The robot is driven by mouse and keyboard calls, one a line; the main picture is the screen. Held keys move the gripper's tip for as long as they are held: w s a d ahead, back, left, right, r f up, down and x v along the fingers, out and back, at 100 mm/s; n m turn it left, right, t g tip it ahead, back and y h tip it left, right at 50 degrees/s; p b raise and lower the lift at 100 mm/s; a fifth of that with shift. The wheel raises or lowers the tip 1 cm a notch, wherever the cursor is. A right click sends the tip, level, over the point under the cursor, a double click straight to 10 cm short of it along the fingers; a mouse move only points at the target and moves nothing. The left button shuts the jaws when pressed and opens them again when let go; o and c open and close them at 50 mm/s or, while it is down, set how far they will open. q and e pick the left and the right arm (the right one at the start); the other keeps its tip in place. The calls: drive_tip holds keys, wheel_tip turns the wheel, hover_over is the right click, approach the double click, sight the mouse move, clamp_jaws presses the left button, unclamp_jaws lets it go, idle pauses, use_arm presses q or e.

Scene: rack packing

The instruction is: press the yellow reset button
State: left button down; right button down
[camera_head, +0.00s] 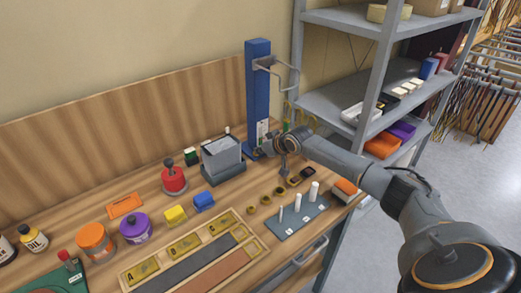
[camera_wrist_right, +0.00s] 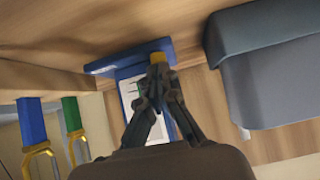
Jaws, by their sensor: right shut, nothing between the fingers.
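The yellow button (camera_wrist_right: 157,57) shows in the right wrist view, on the blue post beside a white label panel (camera_wrist_right: 130,92). In the head view the blue post (camera_head: 257,85) stands at the back right of the workbench, and I cannot make out the button there. My right gripper (camera_head: 260,152) is at the lower part of the post. In the right wrist view its fingertips (camera_wrist_right: 158,75) are closed together, empty, and overlap the lower edge of the button. I cannot tell whether they touch it. My left gripper is out of view.
A grey bin (camera_head: 222,155) stands left of the post, close to my right gripper. A red round object with a dark knob (camera_head: 174,180), a blue block (camera_head: 204,201) and a blue-grey plate with white pegs (camera_head: 290,228) are on the bench. A metal shelf (camera_head: 330,105) stands behind at right.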

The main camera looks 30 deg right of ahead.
wheel_tip(320, 180, down, 2)
drive_tip(key=shift+s+b, duration=0.1)
drive_tip(key=shift+b, duration=0.3)
drive_tip(key=shift+s+a+r, duration=0.1)
drive_tip(key=shift+r, duration=0.1)
wheel_tip(320, 180, up, 4)
drive_tip(key=p, duration=0.4)
drive_tip(key=shift+r+p, duration=0.15)
drive_tip(key=shift+p, duration=0.25)
drive_tip(key=b+v, duration=0.2)
drive_tip(key=v, duration=0.8)
